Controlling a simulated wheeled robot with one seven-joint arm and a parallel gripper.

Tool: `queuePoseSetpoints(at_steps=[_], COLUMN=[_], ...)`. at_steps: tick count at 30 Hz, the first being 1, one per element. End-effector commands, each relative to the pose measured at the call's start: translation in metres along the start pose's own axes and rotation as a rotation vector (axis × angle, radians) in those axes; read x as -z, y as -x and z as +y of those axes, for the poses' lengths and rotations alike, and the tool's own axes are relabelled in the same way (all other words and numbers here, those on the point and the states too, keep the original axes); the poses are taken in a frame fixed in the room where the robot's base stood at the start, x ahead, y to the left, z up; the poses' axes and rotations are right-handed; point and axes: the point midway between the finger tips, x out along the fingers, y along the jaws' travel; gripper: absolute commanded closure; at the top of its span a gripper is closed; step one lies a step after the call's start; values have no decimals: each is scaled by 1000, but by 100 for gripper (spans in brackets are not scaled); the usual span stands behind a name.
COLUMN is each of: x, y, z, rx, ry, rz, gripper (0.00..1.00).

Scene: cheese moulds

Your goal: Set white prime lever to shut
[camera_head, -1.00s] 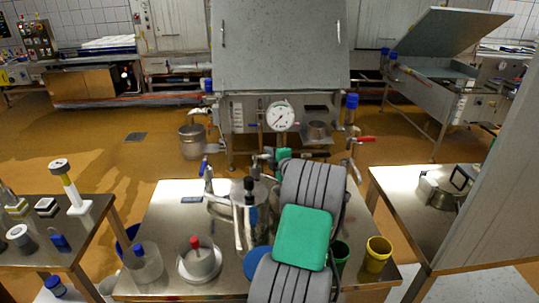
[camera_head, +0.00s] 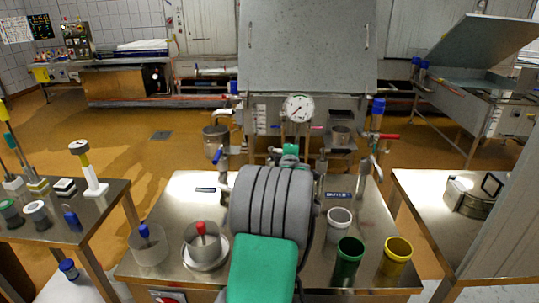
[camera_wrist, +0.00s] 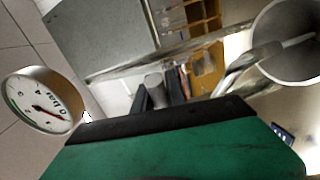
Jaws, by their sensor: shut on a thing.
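In the wrist view, my gripper (camera_wrist: 160,95) shows as two dark fingers beyond its green body. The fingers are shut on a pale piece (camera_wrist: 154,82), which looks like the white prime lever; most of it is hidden. In the head view, my grey and green arm covers the middle of the steel table, and my fingertips and the lever are hidden behind it. The lever's exact angle cannot be told.
A pressure gauge (camera_head: 299,108) stands behind my arm and shows in the wrist view (camera_wrist: 42,102). On the table (camera_head: 165,210) are a red-knobbed mould (camera_head: 203,250), a green cup (camera_head: 347,262) and a yellow cup (camera_head: 396,257). A red-handled valve (camera_head: 388,136) is at right.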

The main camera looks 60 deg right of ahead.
Motion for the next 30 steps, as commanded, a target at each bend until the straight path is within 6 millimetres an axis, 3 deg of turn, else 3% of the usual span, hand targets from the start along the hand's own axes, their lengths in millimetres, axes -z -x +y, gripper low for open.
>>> queuePoseSetpoints(at_steps=[8, 9, 16, 25, 30], x=[3, 3, 2, 2, 6], y=[0, 0, 0, 1, 6], z=[0, 0, 0, 4, 36], rx=[2, 2, 1, 0, -6], ry=[-3, -3, -1, 0, 0], rz=[5, 5, 3, 3, 5], gripper=[100, 81, 62, 62, 62])
